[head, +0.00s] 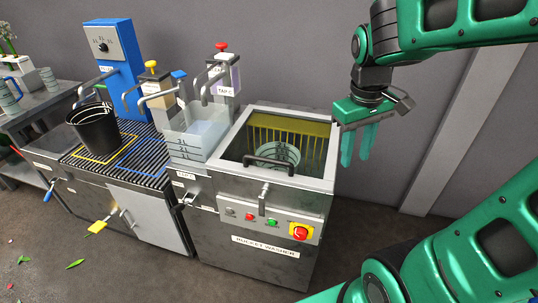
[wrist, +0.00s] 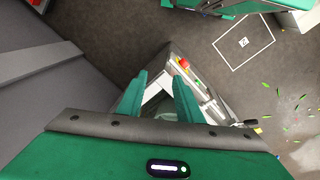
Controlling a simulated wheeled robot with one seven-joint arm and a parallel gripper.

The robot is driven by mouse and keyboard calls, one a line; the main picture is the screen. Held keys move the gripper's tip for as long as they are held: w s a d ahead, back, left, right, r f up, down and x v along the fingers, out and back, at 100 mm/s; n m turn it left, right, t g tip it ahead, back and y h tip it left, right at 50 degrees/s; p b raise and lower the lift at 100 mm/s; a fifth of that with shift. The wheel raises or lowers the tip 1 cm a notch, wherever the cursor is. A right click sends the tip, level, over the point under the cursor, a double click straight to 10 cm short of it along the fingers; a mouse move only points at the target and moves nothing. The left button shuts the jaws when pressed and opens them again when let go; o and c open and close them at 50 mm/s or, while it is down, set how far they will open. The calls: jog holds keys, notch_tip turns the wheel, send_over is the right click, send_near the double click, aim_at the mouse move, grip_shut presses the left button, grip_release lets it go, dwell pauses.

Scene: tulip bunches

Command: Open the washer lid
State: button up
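The bucket washer (head: 262,232) is a grey metal box with a label on its front. Its top is a see-through panel in a pale frame, which looks like the lid lying flat and shut. A dark bar handle (head: 268,161) is at the panel's front edge. A grey bucket (head: 280,151) shows inside, below the panel. My gripper (head: 356,160) is to the right of the washer, apart from it, with fingers pointing down. In the wrist view its two green fingers (wrist: 160,80) are spread with nothing held, and part of the washer shows beyond them.
The washer's front has a red stop button (head: 300,232) and a vertical lever (head: 264,199). A sink with taps (head: 222,75) is at its left, then a slatted bench with a black bucket (head: 95,127). The wall is behind; floor is open in front.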

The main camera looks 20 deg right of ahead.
jog(key=w+a+n, duration=0.5)
jog(key=w+a, duration=0.2)
jog(key=w, duration=0.2)
jog(key=n+t, duration=0.1)
jog(key=n, duration=0.5)
send_near(268, 159)
jog(key=f, duration=0.5)
jog(key=w+d+f, duration=0.1)
jog(key=f, duration=0.2)
